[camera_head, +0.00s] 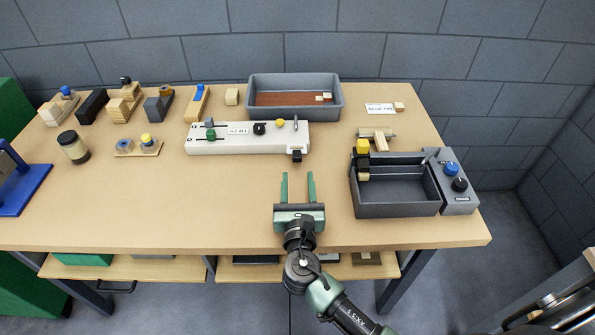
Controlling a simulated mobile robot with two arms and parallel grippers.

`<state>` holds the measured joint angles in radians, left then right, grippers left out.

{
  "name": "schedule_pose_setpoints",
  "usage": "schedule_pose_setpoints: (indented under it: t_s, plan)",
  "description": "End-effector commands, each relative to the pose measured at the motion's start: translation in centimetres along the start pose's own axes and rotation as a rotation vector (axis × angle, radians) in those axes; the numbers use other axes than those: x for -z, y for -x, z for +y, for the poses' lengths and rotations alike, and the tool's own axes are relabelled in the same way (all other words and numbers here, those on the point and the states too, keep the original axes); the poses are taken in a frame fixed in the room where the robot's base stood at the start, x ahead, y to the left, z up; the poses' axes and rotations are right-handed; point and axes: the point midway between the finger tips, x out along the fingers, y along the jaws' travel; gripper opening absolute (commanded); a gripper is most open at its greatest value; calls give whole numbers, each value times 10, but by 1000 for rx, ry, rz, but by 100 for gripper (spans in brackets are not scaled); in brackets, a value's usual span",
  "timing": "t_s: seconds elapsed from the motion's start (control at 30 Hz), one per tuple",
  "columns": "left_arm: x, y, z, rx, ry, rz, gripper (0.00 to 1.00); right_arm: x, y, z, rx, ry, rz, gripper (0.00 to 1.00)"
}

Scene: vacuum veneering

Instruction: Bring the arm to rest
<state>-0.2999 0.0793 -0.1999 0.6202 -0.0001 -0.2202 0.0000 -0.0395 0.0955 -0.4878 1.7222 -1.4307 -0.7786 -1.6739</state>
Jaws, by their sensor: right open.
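My right gripper (298,190) is over the front middle of the wooden table (150,215). Its two green fingers point away from me, spread apart, with nothing between them. The arm (325,295) comes in from the lower right. The fingertips are a little in front of the white panel (220,143) with its knobs, apart from it. My left gripper does not show.
A dark grey box with knobs (395,210) stands close to the right of the gripper. A grey tray (335,97) with a brown sheet lies at the back. Several small blocks and tools, a jar (73,147) and a blue stand (25,190) are at left. The front left is clear.

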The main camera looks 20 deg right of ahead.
Motion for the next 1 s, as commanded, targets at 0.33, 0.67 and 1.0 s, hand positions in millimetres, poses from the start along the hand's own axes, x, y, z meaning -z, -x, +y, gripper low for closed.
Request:
schedule_pose_setpoints:
  t_s: [0.33,0.67,1.0]
  plan:
    - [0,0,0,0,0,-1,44,0,6,0,1,1,0,45]
    - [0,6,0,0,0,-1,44,-7,5,0,1,0,-1,45]
    - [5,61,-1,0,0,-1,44,-62,5,0,1,0,0,45]
